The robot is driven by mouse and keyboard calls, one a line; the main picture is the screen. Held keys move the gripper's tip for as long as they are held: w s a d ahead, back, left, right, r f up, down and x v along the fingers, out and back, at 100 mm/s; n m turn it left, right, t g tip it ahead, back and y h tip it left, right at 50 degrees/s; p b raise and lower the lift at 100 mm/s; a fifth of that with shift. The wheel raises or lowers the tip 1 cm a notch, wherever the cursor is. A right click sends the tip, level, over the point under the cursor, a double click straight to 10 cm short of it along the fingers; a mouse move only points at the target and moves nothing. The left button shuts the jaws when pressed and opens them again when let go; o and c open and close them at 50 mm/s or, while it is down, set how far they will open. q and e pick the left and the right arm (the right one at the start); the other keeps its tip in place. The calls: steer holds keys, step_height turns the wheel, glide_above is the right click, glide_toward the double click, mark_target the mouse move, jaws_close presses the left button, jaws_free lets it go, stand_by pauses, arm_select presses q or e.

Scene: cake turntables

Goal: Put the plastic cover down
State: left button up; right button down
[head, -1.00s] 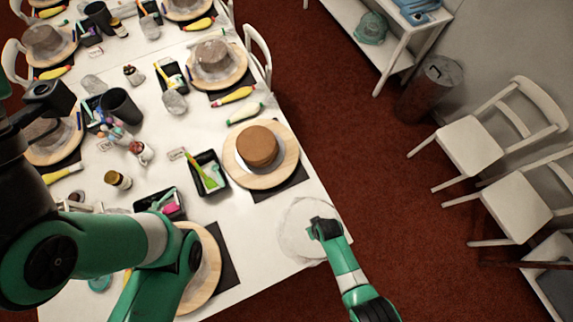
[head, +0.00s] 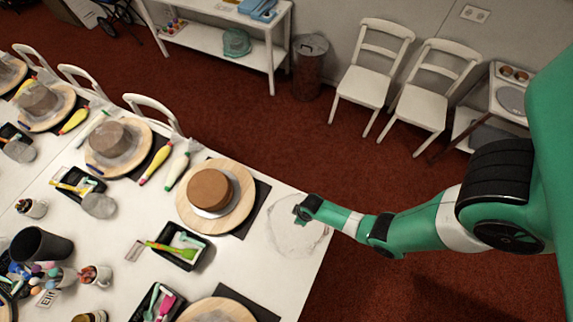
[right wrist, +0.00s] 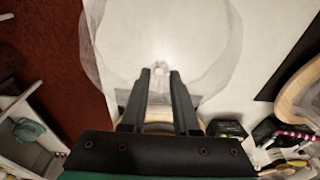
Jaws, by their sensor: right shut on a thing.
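The plastic cover (head: 288,238) is clear and hard to see, at the table corner right of the turntable with the brown cake. My right gripper (head: 302,212) is at its upper right part. In the right wrist view the cover (right wrist: 105,45) spreads in front of my right gripper (right wrist: 160,76), which is shut on its small knob. Whether the cover touches the table or hangs just above it, I cannot tell. The brown cake (head: 209,190) sits uncovered on its wooden turntable (head: 240,215). My left gripper is out of view.
A black tray with tools (head: 178,248) lies left of the cover. Other turntables with covered cakes (head: 120,140) line the table (head: 150,205). The table's right edge is close to the cover. White chairs (head: 365,75) and a bin (head: 309,65) stand beyond, on the red floor.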

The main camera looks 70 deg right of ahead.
steer(key=shift+w+d+f, duration=0.1)
steer(key=f+b, duration=0.2)
steer(key=f, duration=0.1)
steer(key=f+b, duration=0.1)
steer(key=b, duration=0.1)
steer(key=shift+w+f, duration=0.2)
steer(key=shift+w, duration=0.15)
steer(key=shift+r, duration=0.25)
steer(key=shift+f, duration=0.2)
steer(key=c, duration=0.7)
jaws_free()
steer(key=shift+o, duration=0.2)
steer(key=r+p, duration=0.3)
steer(key=r, duration=0.1)
steer(key=r+p, duration=0.2)
steer(key=shift+s+p, duration=0.3)
steer(key=shift+s, duration=0.1)
steer(key=shift+f, duration=0.1)
